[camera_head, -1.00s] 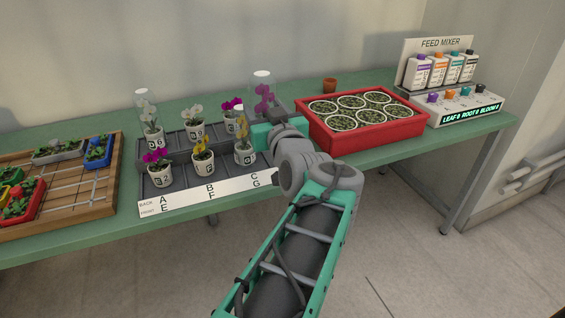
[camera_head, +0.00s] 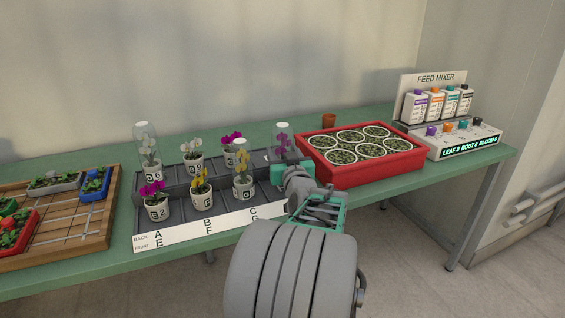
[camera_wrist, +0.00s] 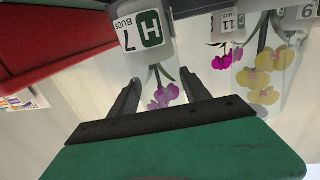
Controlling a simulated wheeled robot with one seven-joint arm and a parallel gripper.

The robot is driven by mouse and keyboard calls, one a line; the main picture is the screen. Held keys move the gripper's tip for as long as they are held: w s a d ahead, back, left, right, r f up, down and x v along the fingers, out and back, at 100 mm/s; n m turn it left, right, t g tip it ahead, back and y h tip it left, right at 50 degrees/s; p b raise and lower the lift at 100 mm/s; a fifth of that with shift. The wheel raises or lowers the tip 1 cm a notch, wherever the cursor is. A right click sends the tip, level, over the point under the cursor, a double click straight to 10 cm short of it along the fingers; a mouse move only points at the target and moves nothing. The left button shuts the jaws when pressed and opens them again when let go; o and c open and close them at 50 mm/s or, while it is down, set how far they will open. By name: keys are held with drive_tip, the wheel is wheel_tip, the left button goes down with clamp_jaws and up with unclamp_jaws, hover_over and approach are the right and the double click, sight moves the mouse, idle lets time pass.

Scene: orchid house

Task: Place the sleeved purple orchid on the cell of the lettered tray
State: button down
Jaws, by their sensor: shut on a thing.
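The sleeved purple orchid (camera_head: 283,139) stands upright in its clear sleeve at the right end of the lettered tray (camera_head: 180,234). Its pot is hidden behind my arm in the head view. In the wrist view its pot (camera_wrist: 148,42) has a green H and a 7, with purple blooms (camera_wrist: 164,96) behind the fingers. My gripper (camera_head: 280,172) is shut on this orchid; its fingers (camera_wrist: 159,80) are on either side of it in the wrist view. The tray's front strip reads A, B, C over E, F, G; its right end is covered. I cannot tell whether the pot touches the tray.
A sleeved yellow orchid (camera_head: 243,183) stands just left of my gripper, with several other potted orchids farther left, including a sleeved white one (camera_head: 147,147). A red crate of seedling pots (camera_head: 376,172) is close on the right. A feed mixer (camera_head: 462,142) stands beyond it.

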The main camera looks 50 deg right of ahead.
wheel_tip(320, 180, down, 2)
drive_tip(key=shift+f, duration=0.15)
drive_tip(key=shift+f, duration=0.15)
drive_tip(key=c, duration=0.5)
unclamp_jaws()
drive_tip(key=shift+b, duration=0.3)
drive_tip(key=shift+r+p, duration=0.3)
drive_tip(key=shift+p, duration=0.1)
drive_tip(key=v, duration=1.2)
drive_tip(key=shift+f+b, duration=0.2)
drive_tip(key=shift+b, duration=0.15)
